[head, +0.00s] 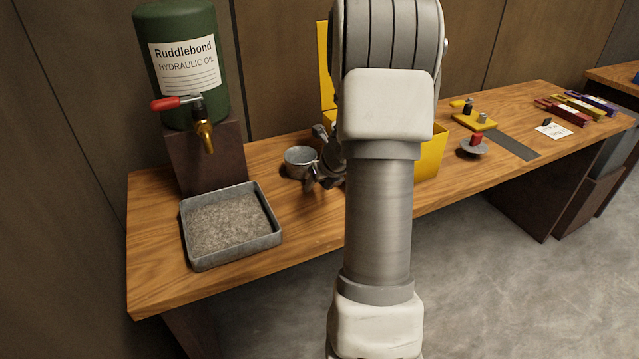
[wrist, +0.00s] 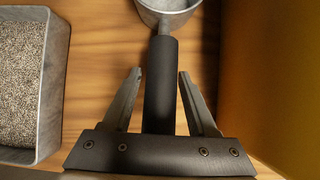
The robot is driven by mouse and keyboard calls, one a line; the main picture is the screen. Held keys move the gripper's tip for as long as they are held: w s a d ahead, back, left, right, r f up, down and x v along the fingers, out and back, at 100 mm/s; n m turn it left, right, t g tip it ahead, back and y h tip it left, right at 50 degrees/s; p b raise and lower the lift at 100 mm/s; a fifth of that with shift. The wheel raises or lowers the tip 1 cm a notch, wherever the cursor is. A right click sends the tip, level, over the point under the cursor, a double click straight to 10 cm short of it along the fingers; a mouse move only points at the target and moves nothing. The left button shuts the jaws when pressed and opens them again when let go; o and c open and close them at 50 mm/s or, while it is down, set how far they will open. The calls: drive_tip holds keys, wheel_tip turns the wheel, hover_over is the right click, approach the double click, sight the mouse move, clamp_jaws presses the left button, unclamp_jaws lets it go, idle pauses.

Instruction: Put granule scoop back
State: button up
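The granule scoop (head: 300,163) is a grey metal cup with a black handle; in the head view its cup is over the wooden bench, right of the granule tray (head: 270,240). In the wrist view the cup (wrist: 168,8) is at the top edge, partly cut off, and the handle points down toward my gripper (wrist: 160,76). My gripper is open, one finger on each side of the handle, with a visible gap on both sides. The tray of grey granules also shows at the left of the wrist view (wrist: 50,95). My arm hides part of the bench in the head view.
A green oil drum (head: 180,60) with a red-handled tap stands on a dark block (head: 205,160) behind the tray. A yellow box (head: 432,155) is partly behind my arm, close right of my gripper. Small parts and a card (head: 553,131) lie farther right.

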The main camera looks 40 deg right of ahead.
drive_tip(key=shift+o, duration=0.3)
drive_tip(key=shift+r, duration=0.3)
drive_tip(key=p+v, duration=0.4)
drive_tip(key=v, duration=0.7)
drive_tip(key=shift+s+r, duration=0.25)
drive_tip(key=shift+s, duration=0.05)
drive_tip(key=shift+a, duration=0.1)
